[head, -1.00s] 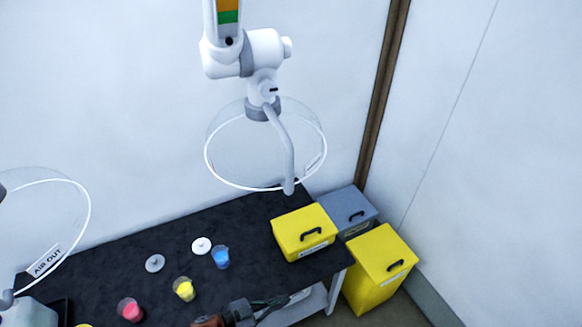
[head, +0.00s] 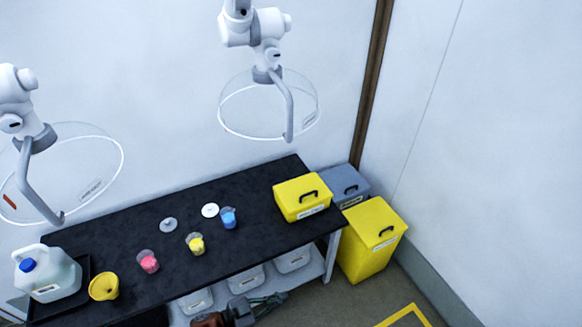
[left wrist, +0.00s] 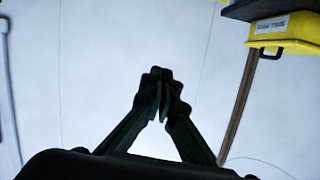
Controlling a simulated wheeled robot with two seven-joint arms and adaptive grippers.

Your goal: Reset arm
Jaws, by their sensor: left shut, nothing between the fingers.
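My left gripper (head: 270,302) shows at the bottom of the head view, low in front of the black bench (head: 110,238) and apart from it. In the left wrist view its dark fingers (left wrist: 160,92) meet at the tips, shut with nothing between them, against a pale wall. My right gripper is in neither view.
The bench holds pink (head: 148,262), yellow (head: 196,245) and blue (head: 228,219) cups, two pale discs, a yellow funnel (head: 103,287), a jug (head: 48,275) and a yellow box (head: 302,197). Yellow (head: 372,243) and grey (head: 345,184) bins stand right. Clear hoods (head: 268,105) hang above.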

